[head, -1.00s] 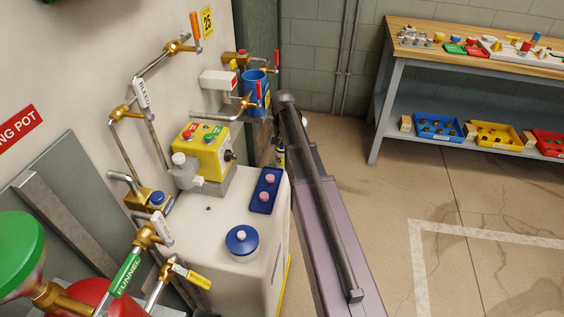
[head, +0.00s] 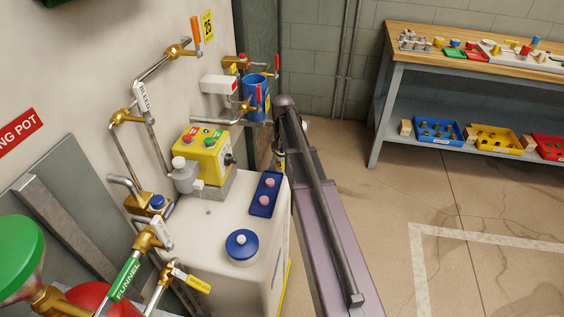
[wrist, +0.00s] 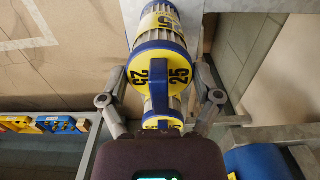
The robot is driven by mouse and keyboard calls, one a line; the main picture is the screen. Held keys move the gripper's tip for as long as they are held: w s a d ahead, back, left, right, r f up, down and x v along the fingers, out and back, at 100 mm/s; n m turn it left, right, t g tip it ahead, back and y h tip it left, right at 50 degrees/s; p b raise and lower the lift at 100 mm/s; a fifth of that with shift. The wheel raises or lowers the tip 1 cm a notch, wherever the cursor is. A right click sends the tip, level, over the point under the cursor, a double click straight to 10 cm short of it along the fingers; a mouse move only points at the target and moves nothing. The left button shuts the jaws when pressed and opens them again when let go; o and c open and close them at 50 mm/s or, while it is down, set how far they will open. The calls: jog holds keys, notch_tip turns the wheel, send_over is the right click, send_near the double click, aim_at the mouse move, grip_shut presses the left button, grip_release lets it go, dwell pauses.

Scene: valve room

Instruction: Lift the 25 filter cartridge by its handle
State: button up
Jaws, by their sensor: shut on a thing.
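In the wrist view the 25 filter cartridge (wrist: 180,72) shows a yellow end face with black numbers, a blue rim and a blue handle (wrist: 158,82) across its middle. Its pale ribbed body runs toward the top of the picture. My gripper (wrist: 160,98) has one grey finger on each side of the handle end and is shut on the handle. The contact itself is partly hidden by the dark wrist body. In the head view my arm hides the gripper and most of what is behind it.
A white tank (head: 220,225) with a blue cap (head: 242,246) and a blue tray (head: 264,194) stands left of my arm. A bench (head: 470,50) with bins stands at the right. Floor between is clear.

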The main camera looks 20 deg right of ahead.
jog(key=shift+r, duration=0.15)
notch_tip(320, 180, up, 10)
jog(key=p, duration=1)
dwell(0.8)
